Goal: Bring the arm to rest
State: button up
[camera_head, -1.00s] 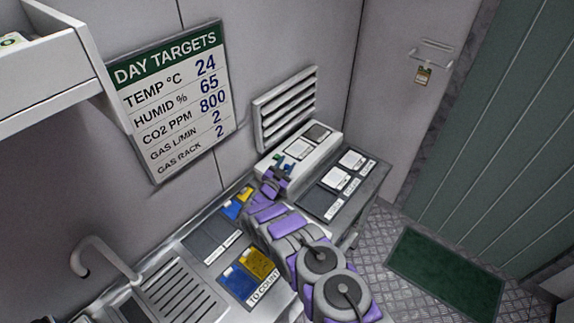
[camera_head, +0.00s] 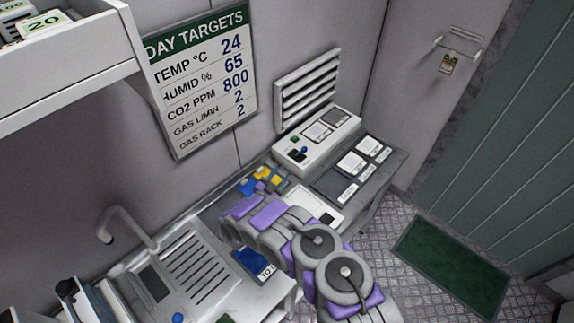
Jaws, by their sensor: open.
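My arm, grey with purple panels, reaches up from the bottom right of the head view over the metal bench. My gripper (camera_head: 265,183) is small and partly hidden by my arm links. It is open, over the blue and yellow cards (camera_head: 273,175) on the dark mat. I see nothing held in it, though the jaws show only faintly.
A white device (camera_head: 318,138) and a dark tray with white cards (camera_head: 352,166) stand behind my arm. A shelf (camera_head: 65,75) juts out upper left. Floor by the green mat (camera_head: 452,268) is clear.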

jog(key=shift+s+f, duration=0.1)
jog(key=shift+s, duration=0.55)
jog(key=w+r+n+g+y+b, duration=0.1)
jog(key=w+r+n+y, duration=0.2)
jog(key=w+r+y, duration=0.6)
jog(key=s+d+r+n+g+b, duration=0.25)
jog(key=d+r+g, duration=0.35)
jog(key=r, duration=0.8)
jog(key=s+d+r+n+g, duration=0.1)
jog(key=s+d+g, duration=0.3)
jog(key=s, duration=1.4)
jog(key=s+d+r+n+g+b, duration=0.1)
jog(key=s+d+g, duration=0.3)
jog(key=s, duration=1.4)
jog(key=s+d+r+n+g+b, duration=0.1)
jog(key=s+d, duration=0.8)
jog(key=s, duration=0.9)
notch_tip(320, 180, up, 2)
jog(key=n+g, duration=0.1)
jog(key=g, duration=0.1)
jog(key=shift+s+d+g, duration=0.15)
jog(key=shift+d+g, duration=0.25)
